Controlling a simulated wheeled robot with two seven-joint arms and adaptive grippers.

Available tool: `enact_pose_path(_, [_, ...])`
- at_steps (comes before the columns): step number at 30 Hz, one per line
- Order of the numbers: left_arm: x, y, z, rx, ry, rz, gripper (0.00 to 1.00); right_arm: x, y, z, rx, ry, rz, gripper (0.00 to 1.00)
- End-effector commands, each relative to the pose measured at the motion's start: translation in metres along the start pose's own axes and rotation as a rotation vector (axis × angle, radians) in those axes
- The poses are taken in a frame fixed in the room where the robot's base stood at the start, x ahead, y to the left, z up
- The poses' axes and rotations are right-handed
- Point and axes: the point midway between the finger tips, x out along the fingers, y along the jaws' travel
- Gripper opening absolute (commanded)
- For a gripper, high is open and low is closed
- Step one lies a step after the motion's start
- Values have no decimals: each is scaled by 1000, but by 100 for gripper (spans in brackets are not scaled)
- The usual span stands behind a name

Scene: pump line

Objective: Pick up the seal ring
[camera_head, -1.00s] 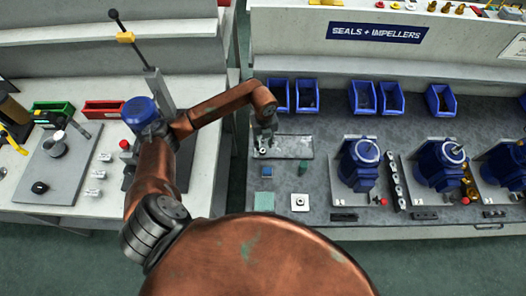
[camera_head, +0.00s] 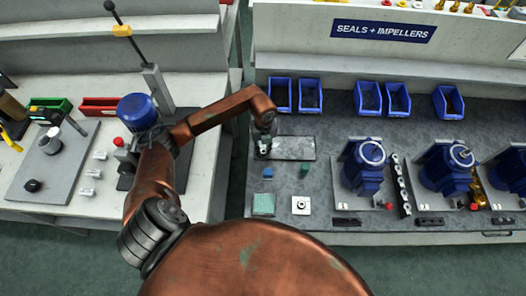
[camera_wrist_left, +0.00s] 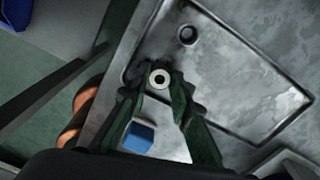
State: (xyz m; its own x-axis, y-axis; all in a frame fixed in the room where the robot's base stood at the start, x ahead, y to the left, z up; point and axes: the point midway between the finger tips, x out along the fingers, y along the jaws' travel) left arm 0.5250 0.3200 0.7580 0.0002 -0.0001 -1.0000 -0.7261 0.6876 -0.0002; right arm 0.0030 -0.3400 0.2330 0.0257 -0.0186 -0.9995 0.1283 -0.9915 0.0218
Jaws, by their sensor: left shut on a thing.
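The seal ring, a small pale ring with a dark centre, shows in the left wrist view (camera_wrist_left: 160,79) between the fingertips of my left gripper (camera_wrist_left: 161,86). My left gripper is shut on it, over the left end of a shallow grey metal tray (camera_wrist_left: 235,75). In the head view my left gripper (camera_head: 264,146) points down at the left end of the tray (camera_head: 295,148). Whether the ring still touches the tray I cannot tell. My right gripper is in neither view.
A blue block (camera_head: 268,172), a green block (camera_head: 305,169), a green pad (camera_head: 263,204) and a white square plate (camera_head: 301,205) lie in front of the tray. Blue bins (camera_head: 311,96) stand behind it. Blue pumps (camera_head: 363,168) stand to the right.

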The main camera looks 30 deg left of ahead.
Motion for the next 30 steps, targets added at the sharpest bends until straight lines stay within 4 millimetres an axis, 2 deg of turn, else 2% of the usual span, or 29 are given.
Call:
enact_pose_path(8, [-5, 0, 0, 0, -1, 0, 6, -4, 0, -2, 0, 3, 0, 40])
enact_pose_path(17, [-40, -1, 0, 1, -3, -2, 6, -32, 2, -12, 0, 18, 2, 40])
enact_pose_path(26, [-95, -24, -39, 3, -2, -3, 6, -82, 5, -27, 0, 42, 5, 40])
enact_pose_path(30, [-111, -41, -70, 7, 1, -4, 6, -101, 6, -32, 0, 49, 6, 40])
